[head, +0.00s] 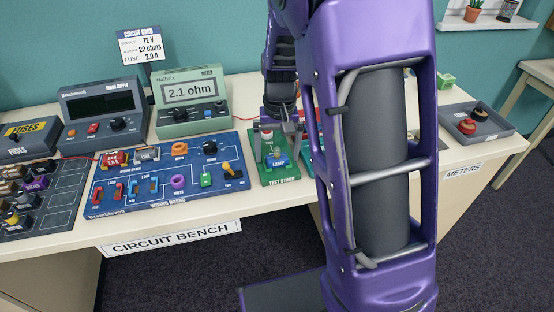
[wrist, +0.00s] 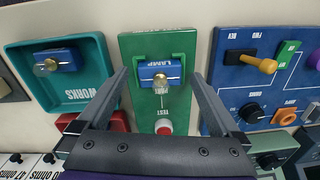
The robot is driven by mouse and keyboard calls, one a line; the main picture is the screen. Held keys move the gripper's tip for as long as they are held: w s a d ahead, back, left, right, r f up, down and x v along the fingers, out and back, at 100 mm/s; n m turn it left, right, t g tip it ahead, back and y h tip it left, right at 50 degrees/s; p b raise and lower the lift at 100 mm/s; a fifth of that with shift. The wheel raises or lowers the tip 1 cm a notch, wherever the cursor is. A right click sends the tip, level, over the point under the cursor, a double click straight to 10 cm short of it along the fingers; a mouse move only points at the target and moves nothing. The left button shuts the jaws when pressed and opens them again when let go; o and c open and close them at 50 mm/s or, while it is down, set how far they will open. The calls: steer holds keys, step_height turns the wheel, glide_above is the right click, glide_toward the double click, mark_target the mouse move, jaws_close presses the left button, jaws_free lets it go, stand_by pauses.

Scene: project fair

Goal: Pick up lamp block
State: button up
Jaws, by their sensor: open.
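A blue lamp block (wrist: 160,72) with a clear bulb on top sits on the green test stand (wrist: 131,46) in the wrist view. In the head view the lamp block (head: 278,161) shows low on the test stand (head: 292,179). My gripper (wrist: 158,76) is open and empty, with one finger on each side of the lamp block and apart from it. In the head view my gripper (head: 284,128) hangs over the stand, partly covering it. A second blue block with a bulb (wrist: 56,60) lies in the teal works tray (wrist: 98,86).
The wiring board (head: 165,205) with several coloured parts lies left of the stand. The meter (head: 192,100) reads 2.1 ohm behind it. A red button (wrist: 164,127) is on the stand. A grey meters tray (head: 497,128) is at right. My arm hides the bench's middle.

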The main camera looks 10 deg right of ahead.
mark_target(277, 148)
steer(key=c, duration=1.5)
step_height(277, 148, up, 10)
steer(key=shift+r+p, duration=0.15)
steer(key=shift+p, duration=0.75)
steer(key=shift+r+p, duration=1.2)
steer(key=shift+r, duration=0.2)
